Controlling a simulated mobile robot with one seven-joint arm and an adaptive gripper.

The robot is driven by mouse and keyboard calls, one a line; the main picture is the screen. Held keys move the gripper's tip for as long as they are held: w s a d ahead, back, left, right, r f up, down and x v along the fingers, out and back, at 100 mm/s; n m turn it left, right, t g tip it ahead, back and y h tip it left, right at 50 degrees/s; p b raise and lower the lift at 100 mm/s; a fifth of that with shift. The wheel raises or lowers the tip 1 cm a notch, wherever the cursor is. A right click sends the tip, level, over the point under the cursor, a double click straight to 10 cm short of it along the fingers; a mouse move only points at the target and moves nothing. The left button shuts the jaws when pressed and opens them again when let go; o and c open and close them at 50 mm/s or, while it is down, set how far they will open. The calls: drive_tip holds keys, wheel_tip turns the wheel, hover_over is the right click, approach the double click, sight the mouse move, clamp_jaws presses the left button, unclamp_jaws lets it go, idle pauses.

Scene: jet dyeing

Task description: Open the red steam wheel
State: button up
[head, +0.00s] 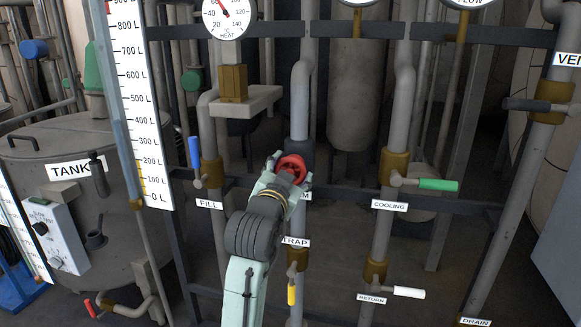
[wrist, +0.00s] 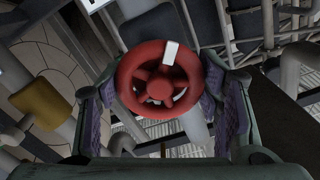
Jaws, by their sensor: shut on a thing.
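The red steam wheel (head: 291,167) is on a vertical pipe in the middle of the head view, above the trap label. My gripper (head: 285,178) reaches up to it from below and hides part of it and most of its label. In the wrist view the red wheel (wrist: 159,78) sits between the two fingers of my gripper (wrist: 163,110). It has several spokes and a white mark on its upper right rim. The fingers are shut on the rim from both sides.
A blue fill lever (head: 194,152) is to the left of the wheel. A green cooling lever (head: 438,184) is to the right, with a white return lever (head: 409,292) lower down. A yellow trap lever (head: 292,294) hangs below. A heat gauge (head: 226,17) is above.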

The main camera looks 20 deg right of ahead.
drive_tip(key=shift+n, duration=0.6)
drive_tip(key=o, duration=1.2)
drive_tip(key=shift+s, duration=0.1)
drive_tip(key=v, duration=1.2)
